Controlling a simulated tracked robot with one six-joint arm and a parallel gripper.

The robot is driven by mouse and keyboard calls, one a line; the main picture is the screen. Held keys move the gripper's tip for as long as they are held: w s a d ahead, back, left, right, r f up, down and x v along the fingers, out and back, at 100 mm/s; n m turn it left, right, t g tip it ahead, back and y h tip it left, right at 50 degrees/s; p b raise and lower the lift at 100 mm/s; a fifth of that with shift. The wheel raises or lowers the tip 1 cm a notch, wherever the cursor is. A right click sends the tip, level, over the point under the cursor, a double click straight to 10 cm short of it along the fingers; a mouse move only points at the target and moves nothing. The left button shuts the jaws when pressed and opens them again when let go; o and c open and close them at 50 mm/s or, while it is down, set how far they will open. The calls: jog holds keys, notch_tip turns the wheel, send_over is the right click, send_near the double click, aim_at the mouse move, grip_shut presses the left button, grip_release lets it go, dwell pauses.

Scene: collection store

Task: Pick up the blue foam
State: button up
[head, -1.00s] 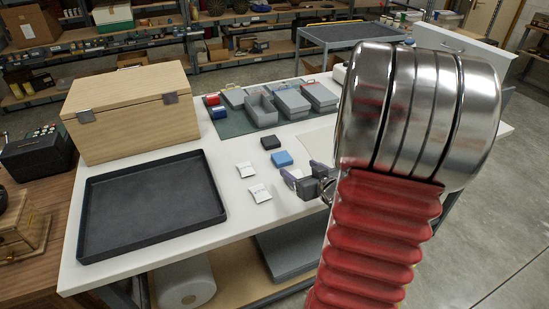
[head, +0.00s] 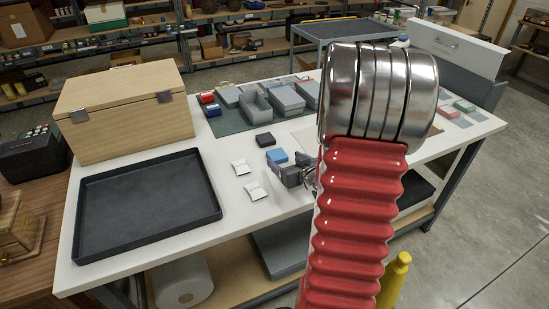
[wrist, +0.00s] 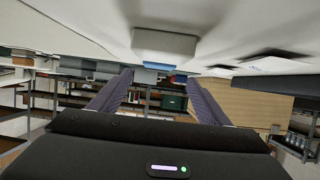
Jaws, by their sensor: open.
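The blue foam (head: 277,155) is a small block lying on the white table, just beyond and left of my gripper in the head view. My gripper (head: 297,168) is open and low over the table, its fingertips very close to the foam. The arm hides part of the gripper. In the wrist view, which is upside down, a block with a pale face and a blue strip (wrist: 157,63) appears ahead, between the lines of the two fingers (wrist: 160,78). It looks like the foam. I cannot tell whether a fingertip touches it.
A black block (head: 264,140) lies behind the foam. A black tray (head: 148,205) and a wooden case (head: 125,115) stand farther left. Grey boxes (head: 258,108) stand on a green mat behind.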

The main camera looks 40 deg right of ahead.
aim_at(278, 155)
jog(key=shift+x, duration=0.9)
jog(key=shift+x, duration=2.65)
jog(key=shift+s, duration=0.1)
jog(key=shift+c, duration=0.3)
jog(key=c, duration=1)
